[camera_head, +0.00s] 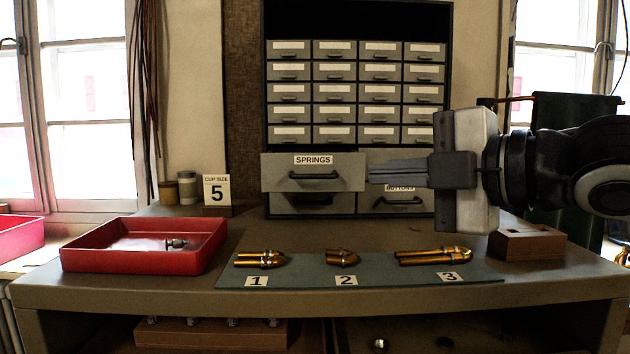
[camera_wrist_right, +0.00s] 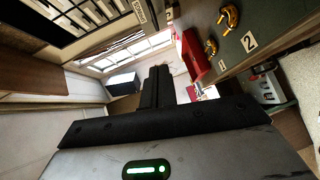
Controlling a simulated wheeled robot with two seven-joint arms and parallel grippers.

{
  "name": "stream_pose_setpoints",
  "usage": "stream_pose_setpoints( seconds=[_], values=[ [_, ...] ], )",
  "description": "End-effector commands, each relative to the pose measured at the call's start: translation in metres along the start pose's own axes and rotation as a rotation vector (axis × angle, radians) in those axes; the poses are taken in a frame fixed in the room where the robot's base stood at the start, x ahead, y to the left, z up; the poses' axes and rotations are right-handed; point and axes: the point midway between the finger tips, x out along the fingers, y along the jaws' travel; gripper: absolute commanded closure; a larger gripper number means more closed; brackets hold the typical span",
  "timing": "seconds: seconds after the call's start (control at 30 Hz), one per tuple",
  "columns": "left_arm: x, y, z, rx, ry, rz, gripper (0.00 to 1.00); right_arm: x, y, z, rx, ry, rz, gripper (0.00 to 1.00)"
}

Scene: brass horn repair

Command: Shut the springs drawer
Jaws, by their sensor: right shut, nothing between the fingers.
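The springs drawer (camera_head: 313,181) is a wide grey drawer with a dark handle and a "SPRINGS" label, low in the cabinet at its left. Its front looks larger and nearer than the drawers around it, so it stands out from the cabinet. My right gripper (camera_head: 372,173) comes in from the right in the head view, fingers shut and empty. Its tips are close to the drawer's right edge; I cannot tell whether they touch. In the right wrist view the shut fingers (camera_wrist_right: 157,80) point away from the camera, and the drawer's label shows at the top. My left gripper is not in view.
A grey cabinet (camera_head: 356,50) of small labelled drawers stands at the back. A red tray (camera_head: 145,262) is at the left of the bench. A mat (camera_head: 303,273) with brass pieces by cards 1, 2 and 3 lies in front. A wooden block (camera_head: 528,244) is at the right.

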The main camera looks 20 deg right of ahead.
Motion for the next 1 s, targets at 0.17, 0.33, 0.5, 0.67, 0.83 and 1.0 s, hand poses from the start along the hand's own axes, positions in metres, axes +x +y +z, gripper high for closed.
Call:
stream_pose_setpoints(
  seconds=[0.17, 0.33, 0.5, 0.67, 0.83, 1.0],
  values=[
    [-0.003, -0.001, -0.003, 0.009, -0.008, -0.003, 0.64, 0.028, 0.002, -0.003, 0.005, 0.01, -0.002, 1.0],
    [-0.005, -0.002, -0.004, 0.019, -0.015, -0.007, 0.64, 0.066, 0.003, -0.003, 0.005, 0.01, 0.0, 1.0],
    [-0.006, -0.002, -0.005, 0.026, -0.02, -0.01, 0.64, 0.1, 0.002, -0.003, 0.003, 0.007, -0.001, 1.0],
    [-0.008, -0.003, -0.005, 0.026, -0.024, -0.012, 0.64, 0.115, 0.002, 0.017, 0.004, 0.002, 0.0, 1.0],
    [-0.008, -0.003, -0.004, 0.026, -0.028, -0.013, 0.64, 0.123, 0.0, 0.025, 0.003, 0.004, 0.0, 1.0],
    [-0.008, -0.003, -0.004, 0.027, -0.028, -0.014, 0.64, 0.124, 0.0, 0.027, 0.003, 0.004, 0.0, 1.0]
  ],
)
